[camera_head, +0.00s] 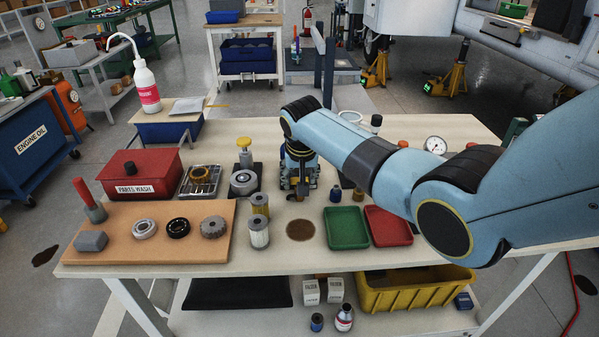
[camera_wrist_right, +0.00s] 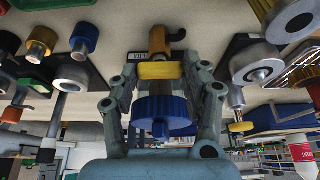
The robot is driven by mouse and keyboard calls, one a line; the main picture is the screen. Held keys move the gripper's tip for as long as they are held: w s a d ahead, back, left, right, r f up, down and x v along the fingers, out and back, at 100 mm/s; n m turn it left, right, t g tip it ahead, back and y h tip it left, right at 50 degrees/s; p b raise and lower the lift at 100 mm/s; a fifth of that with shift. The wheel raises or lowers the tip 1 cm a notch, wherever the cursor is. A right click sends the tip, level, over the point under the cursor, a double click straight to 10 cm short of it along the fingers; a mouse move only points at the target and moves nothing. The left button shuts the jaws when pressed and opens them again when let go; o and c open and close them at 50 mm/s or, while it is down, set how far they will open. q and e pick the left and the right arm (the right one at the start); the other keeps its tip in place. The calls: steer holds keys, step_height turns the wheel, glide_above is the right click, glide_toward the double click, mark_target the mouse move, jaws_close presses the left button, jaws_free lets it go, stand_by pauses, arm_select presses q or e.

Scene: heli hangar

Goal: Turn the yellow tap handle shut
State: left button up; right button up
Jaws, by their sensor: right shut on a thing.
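In the right wrist view, the yellow tap handle (camera_wrist_right: 160,70) lies crosswise between the fingertips of my right gripper (camera_wrist_right: 163,74). The gripper is shut on it, one finger at each end. A brass tap body (camera_wrist_right: 159,40) with a dark hooked part shows just beyond the handle. A blue ribbed round part (camera_wrist_right: 161,110) sits between the fingers, nearer the palm. In the head view my right gripper (camera_head: 300,165) points down at the middle of the workbench. The arm and gripper hide the yellow handle there. My left gripper is not in view.
On the workbench (camera_head: 330,129), oil filters (camera_head: 259,234) and a tan board (camera_head: 110,215) with bearings stand left of the gripper. A green tray (camera_head: 346,229) and a red tray (camera_head: 388,226) lie to its right. A red parts-wash box (camera_head: 150,172) stands at the left.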

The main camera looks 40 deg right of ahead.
steer(key=o, duration=1.2)
steer(key=shift+c, duration=0.2)
steer(key=v, duration=1.2)
